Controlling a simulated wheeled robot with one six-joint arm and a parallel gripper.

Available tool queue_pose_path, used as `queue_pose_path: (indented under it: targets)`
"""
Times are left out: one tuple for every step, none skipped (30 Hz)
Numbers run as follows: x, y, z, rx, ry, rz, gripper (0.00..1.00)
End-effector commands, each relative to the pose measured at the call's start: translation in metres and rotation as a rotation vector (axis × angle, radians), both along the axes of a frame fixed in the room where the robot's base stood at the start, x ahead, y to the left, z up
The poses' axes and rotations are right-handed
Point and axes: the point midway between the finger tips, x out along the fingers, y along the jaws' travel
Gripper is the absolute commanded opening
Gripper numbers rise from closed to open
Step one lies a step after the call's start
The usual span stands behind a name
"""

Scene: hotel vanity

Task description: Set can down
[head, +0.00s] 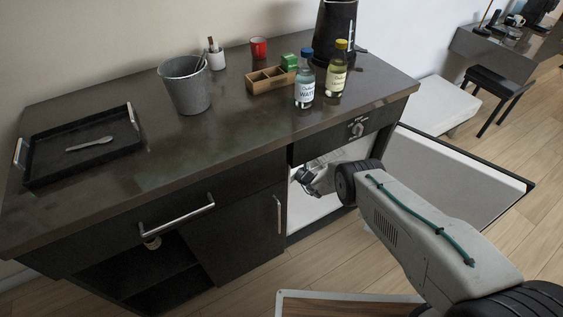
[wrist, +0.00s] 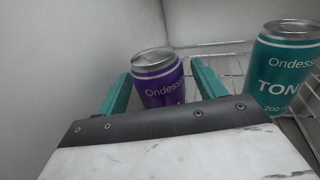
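A purple can (wrist: 160,86) with a silver top stands inside the white fridge compartment (head: 310,208) in the wrist view, leaning slightly in the picture. My gripper (wrist: 160,76) has its two teal fingers spread on either side of the can, near the fingertips. A narrow gap shows between the can and the right finger; the left finger is very close to its side. The can's lower part is hidden behind my gripper body. In the head view my gripper reaches into the open fridge, and its fingers and the can are hidden.
A teal tonic can (wrist: 284,68) stands close on the right, on a wire shelf (wrist: 226,66). The white fridge wall (wrist: 80,60) is on the left. The fridge door (head: 455,180) hangs open. The counter (head: 215,140) above holds a tray, bucket and bottles.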

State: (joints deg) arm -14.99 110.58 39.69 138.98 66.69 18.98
Motion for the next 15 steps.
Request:
queue_pose_path:
  targets:
    - [0.0,0.0,0.0,0.0,0.0,0.0,0.69]
    - [0.0,0.0,0.0,0.0,0.0,0.0,0.69]
    - [0.0,0.0,0.0,0.0,0.0,0.0,0.69]
    - [0.0,0.0,0.0,0.0,0.0,0.0,0.69]
    - [0.0,0.0,0.0,0.0,0.0,0.0,0.69]
    - [0.0,0.0,0.001,0.0,0.0,0.0,0.69]
    - [0.0,0.0,0.002,0.001,0.001,0.0,0.69]
    - [0.0,0.0,0.004,0.001,0.001,0.0,0.69]
    - [-0.002,-0.004,0.003,0.0,0.002,-0.001,0.69]
    - [-0.004,-0.007,0.003,0.0,0.003,-0.001,0.69]
    - [-0.006,-0.01,0.003,0.0,0.003,-0.002,0.69]
    - [-0.01,-0.015,0.003,0.0,0.003,-0.002,0.69]
    - [-0.013,-0.019,0.002,-0.001,0.004,-0.002,0.69]
    - [-0.016,-0.023,0.003,0.0,0.004,-0.002,0.69]
    - [-0.022,-0.029,0.003,-0.001,0.004,-0.002,0.69]
